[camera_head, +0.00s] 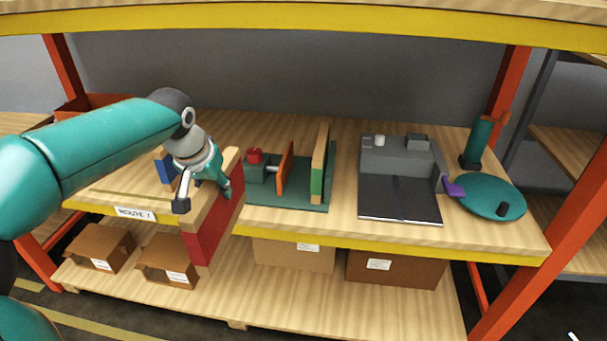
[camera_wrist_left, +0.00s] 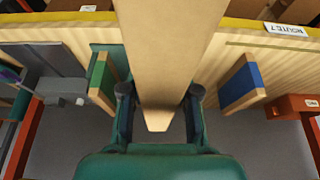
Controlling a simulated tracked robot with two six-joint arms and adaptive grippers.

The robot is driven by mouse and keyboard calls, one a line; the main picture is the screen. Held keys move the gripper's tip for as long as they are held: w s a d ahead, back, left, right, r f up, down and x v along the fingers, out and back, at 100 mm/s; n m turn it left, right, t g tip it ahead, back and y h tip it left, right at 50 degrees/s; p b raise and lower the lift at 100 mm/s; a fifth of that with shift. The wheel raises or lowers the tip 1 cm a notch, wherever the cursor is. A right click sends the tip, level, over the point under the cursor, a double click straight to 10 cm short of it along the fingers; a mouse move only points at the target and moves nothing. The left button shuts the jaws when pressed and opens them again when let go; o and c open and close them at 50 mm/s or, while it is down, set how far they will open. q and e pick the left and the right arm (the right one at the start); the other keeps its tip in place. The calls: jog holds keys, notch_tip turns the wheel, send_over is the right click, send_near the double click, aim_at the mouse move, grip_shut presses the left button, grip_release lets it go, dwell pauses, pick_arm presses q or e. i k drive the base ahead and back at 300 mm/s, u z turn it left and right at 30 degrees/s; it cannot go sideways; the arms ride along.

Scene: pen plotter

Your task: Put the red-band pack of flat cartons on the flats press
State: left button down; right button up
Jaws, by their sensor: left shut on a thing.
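The red-band pack (camera_head: 212,228) is a tall, flat brown pack with a wide red band. My left gripper (camera_head: 204,197) is shut on it and holds it upright at the shelf's front edge, left of the press. In the left wrist view the pack (camera_wrist_left: 168,45) runs between the fingers of the gripper (camera_wrist_left: 160,108); its red band does not show there. The flats press (camera_head: 290,204) appears to be the teal base with a red knob (camera_head: 254,156) and an upright orange plate (camera_head: 286,163). A green-banded pack (camera_head: 318,170) stands at its right. My right gripper is out of view.
A blue-banded pack (camera_wrist_left: 240,83) stands on the other side of the held pack. A grey machine (camera_head: 400,165) and a teal round plate (camera_head: 490,197) stand right of the press. Open boxes (camera_head: 100,246) sit on the lower shelf. A yellow-edged upper shelf (camera_head: 300,18) hangs above.

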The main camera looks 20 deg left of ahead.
aim_at(301, 180)
jog(key=i, duration=1.25)
jog(key=z, duration=0.05)
